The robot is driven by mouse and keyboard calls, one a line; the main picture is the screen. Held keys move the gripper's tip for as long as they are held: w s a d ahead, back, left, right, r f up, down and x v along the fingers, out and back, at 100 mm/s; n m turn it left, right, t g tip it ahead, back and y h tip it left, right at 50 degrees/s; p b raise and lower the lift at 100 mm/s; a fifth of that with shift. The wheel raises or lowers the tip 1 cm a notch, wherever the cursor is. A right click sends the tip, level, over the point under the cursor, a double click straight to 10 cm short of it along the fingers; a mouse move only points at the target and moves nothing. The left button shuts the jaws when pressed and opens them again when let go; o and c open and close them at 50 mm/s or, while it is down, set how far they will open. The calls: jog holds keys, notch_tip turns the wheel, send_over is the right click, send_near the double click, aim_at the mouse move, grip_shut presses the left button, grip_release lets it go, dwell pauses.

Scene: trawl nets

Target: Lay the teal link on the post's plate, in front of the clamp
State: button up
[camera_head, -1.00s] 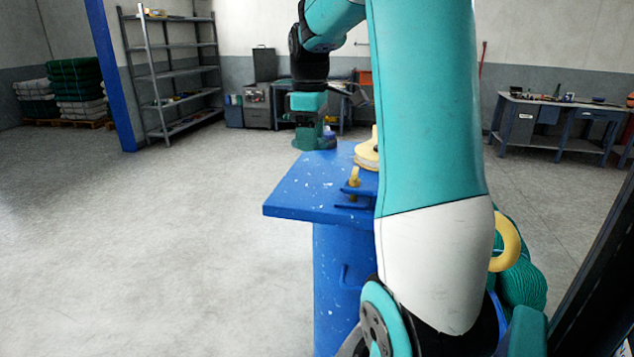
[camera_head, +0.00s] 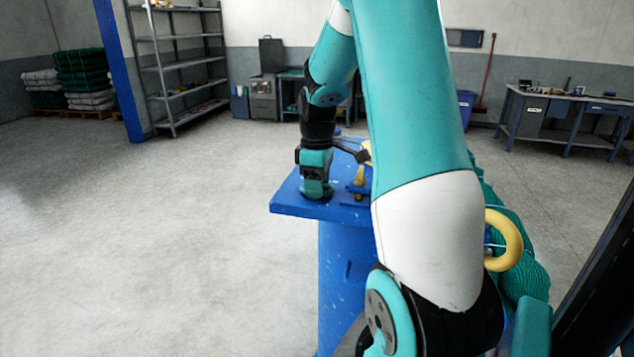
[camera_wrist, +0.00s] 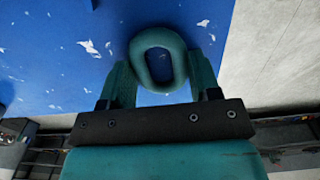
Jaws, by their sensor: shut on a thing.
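The teal link (camera_wrist: 137,58), an oval ring, sits between the fingers of my gripper (camera_wrist: 160,66) in the wrist view. The gripper is shut on it. The blue plate (camera_wrist: 60,60) fills the view behind it, and I cannot tell whether the link touches it. In the head view my gripper (camera_head: 316,190) is low over the front left part of the post's plate (camera_head: 300,208), left of the yellow-handled clamp (camera_head: 360,178). The link is hidden there. My arm covers the plate's right side and part of the clamp.
The blue post (camera_head: 340,270) stands under the plate. A yellow ring (camera_head: 510,240) and green netting (camera_head: 525,280) are right of my arm. Open floor (camera_head: 150,240) lies to the left. Shelves (camera_head: 180,70) and a workbench (camera_head: 570,110) stand far behind.

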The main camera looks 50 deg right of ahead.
jog(key=shift+f, duration=0.15)
jog(key=o, duration=1.1)
jog(key=shift+c, duration=0.2)
notch_tip(320, 180, up, 11)
jog(key=b, duration=0.2)
jog(key=a+n+t+y, duration=0.1)
jog(key=a+n, duration=0.1)
jog(key=a, duration=2)
jog(key=s+a+f+g+y, duration=0.1)
jog(key=s+a+f+y, duration=0.2)
jog(key=s+a, duration=1.2)
jog(key=shift+a+f, duration=0.7)
jog(key=shift+a, duration=0.1)
